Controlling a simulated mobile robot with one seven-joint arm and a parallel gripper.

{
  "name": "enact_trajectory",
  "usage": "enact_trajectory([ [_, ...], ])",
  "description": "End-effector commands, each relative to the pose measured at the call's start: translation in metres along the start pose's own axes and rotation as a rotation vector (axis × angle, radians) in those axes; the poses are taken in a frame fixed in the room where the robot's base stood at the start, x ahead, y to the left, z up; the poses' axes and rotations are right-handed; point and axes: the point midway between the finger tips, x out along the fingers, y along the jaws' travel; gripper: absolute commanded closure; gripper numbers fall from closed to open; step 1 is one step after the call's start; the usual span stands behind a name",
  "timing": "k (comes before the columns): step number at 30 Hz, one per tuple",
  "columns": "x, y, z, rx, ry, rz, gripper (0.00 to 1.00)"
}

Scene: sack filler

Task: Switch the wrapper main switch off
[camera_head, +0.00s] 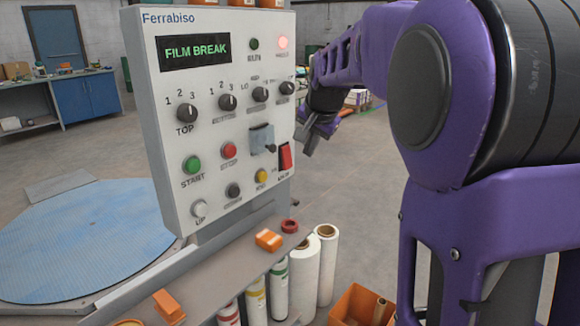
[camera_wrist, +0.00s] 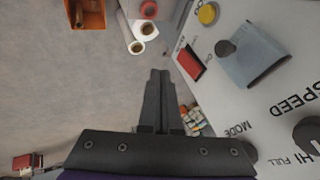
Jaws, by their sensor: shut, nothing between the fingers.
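The wrapper's control panel (camera_head: 215,115) is a light grey upright box marked Ferrabiso. A red switch (camera_head: 286,157) in a dark frame sits near its lower right edge; its small label is hard to read. It also shows in the wrist view (camera_wrist: 190,64). Left of it in the head view is a grey-blue cover piece (camera_head: 261,137) with a black knob. My gripper (camera_head: 306,142) is just right of the panel edge, near the red switch. In the wrist view its fingers (camera_wrist: 160,75) are together and empty, beside the red switch, with no clear contact.
The panel carries several knobs, a green button (camera_head: 193,165), a red button (camera_head: 229,150) and a yellow button (camera_head: 262,176). The display (camera_head: 194,51) reads FILM BREAK and a red lamp (camera_head: 283,42) glows. Film rolls (camera_head: 305,262) and an orange bin (camera_head: 360,306) stand below.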

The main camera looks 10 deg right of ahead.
Motion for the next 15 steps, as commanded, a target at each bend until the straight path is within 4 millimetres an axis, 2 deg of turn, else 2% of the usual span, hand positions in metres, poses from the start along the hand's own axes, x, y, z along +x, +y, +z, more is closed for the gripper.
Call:
enact_trajectory([
  [4,0.004,0.0,0.0,0.0,0.0,0.0,1.0],
  [8,0.019,0.001,0.001,0.0,-0.001,0.001,1.0],
  [15,0.069,0.001,0.001,-0.001,-0.002,0.003,1.0],
])
